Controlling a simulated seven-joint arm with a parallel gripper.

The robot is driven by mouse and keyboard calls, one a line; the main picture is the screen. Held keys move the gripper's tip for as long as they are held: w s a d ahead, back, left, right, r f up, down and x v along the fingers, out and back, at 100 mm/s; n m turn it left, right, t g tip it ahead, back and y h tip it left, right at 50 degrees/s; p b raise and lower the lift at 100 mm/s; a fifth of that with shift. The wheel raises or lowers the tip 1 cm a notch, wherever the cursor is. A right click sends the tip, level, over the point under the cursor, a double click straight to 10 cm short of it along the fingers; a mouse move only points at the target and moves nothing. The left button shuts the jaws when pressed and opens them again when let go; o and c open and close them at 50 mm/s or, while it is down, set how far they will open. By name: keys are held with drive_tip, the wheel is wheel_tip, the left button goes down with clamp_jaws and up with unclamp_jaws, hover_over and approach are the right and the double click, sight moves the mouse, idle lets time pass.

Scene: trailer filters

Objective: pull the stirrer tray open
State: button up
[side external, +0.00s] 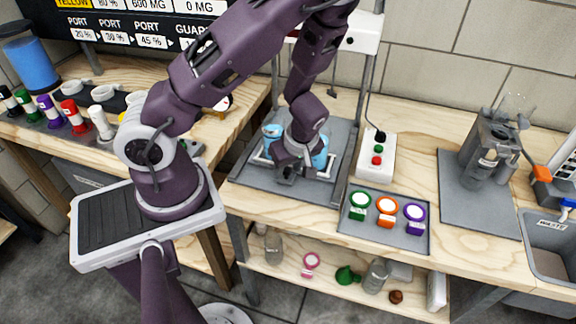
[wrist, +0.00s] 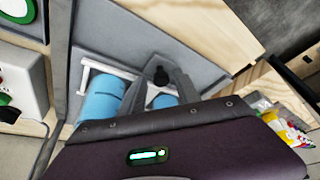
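The stirrer tray, a white-edged frame (side external: 331,176), lies on a grey base under an upright stand and holds blue containers (side external: 272,133). In the wrist view its white rail (wrist: 108,68) shows beside a blue container (wrist: 99,101). My gripper (side external: 287,175) is down at the tray's near edge. Contact with the knob is unclear. My gripper hides part of the tray and containers.
Right of the tray stand a white button box (side external: 376,157) and a grey mat (side external: 357,224) with several coloured-lid jars. A metal apparatus (side external: 487,150) stands farther right. Coloured bottles (side external: 75,116) line the left bench. Grey base surface shows in front of the tray.

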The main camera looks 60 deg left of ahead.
drive_tip(key=v, duration=0.7)
idle(0.3)
drive_tip(key=s+d+r+m+t+h, duration=0.2)
drive_tip(key=d+r+m+h, duration=0.3)
drive_tip(key=d+r+m, duration=0.45)
drive_tip(key=s+r+m+t, duration=0.3)
drive_tip(key=s+r+m, duration=0.5)
drive_tip(key=r, duration=0.5)
drive_tip(key=shift+s+a+r+t+y, duration=0.25)
drive_tip(key=shift+s+t+y, duration=0.05)
drive_tip(key=shift+s, duration=0.65)
drive_tip(key=shift+m, duration=0.25)
